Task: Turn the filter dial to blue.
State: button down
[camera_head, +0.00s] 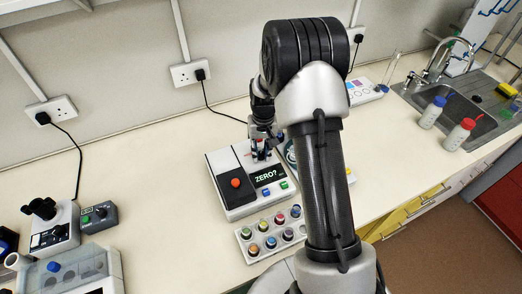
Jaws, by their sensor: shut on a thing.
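A white and dark grey meter (236,208) stands on the bench, its screen (269,176) reading "ZERO?". It has an orange-red knob (235,183) on a dark panel, and a green button (284,185) and a blue button (266,191) below the screen. My gripper (261,155) points down at the meter's upper part, just behind the screen. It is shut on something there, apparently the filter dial. The fingers hide the dial, so its colour setting cannot be read.
A rack (248,243) of several coloured-cap vials stands in front of the meter. A microscope-like instrument (50,224) and a small dark box (99,216) stand left. Two capped bottles (432,113) (458,134) stand by the sink (466,108).

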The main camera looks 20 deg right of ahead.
aim_at(262, 153)
jog(key=shift+m, duration=0.7)
jog(key=c, duration=1.4)
grip_release()
jog(key=shift+r, duration=0.1)
notch_tip(262, 153, up, 12)
jog(key=shift+d, duration=0.2)
jog(key=shift+s, duration=0.1)
